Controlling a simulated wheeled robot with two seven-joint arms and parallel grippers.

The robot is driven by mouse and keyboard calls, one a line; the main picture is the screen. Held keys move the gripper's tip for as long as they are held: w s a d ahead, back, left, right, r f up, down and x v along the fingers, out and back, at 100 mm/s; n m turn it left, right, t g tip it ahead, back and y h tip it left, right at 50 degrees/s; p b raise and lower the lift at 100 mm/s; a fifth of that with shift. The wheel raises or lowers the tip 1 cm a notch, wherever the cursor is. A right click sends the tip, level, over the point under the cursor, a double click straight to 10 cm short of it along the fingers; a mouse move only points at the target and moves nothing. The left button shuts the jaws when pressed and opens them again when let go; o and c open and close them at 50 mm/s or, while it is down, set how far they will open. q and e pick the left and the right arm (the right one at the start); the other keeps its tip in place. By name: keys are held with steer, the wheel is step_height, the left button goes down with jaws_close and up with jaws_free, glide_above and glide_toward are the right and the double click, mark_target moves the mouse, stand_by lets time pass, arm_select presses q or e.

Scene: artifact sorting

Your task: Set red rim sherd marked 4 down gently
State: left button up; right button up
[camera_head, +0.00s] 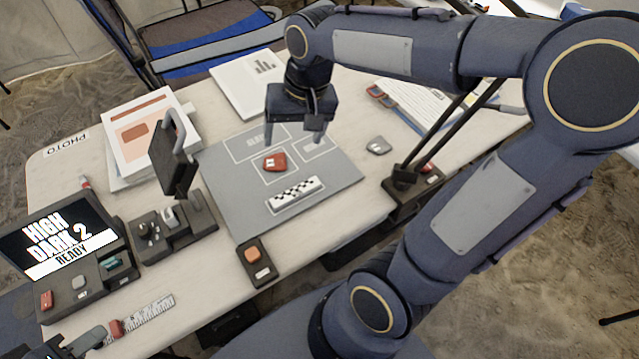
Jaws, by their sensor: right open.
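A red sherd (275,162) with a small white label lies on the grey mat (335,180), in a white-outlined area behind the checkered scale bar. Its mark is too small to read. My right gripper (293,128) is above and behind the sherd, pointing down. Its two fingers are apart with nothing visible between them, and they appear clear of the sherd. A dark and grey-blue part at the bottom left corner may be my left gripper (85,342). It is cut off by the frame edge, so its jaws cannot be made out.
A checkered scale bar (295,195) lies on the mat. A grey sherd (378,145) lies right of the mat. A dark stand (175,160) and a screen (65,235) reading "HIGH DARK 2 READY" stand left.

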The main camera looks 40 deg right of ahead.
steer(key=s+a+f+n+t+y, duration=0.1)
steer(key=s+a+n+t+y, duration=0.1)
steer(key=s, duration=1.2)
steer(key=shift+a+n+t, duration=0.5)
steer(key=shift+a+t, duration=0.05)
steer(key=shift+t, duration=0.35)
steer(key=shift+f, duration=0.1)
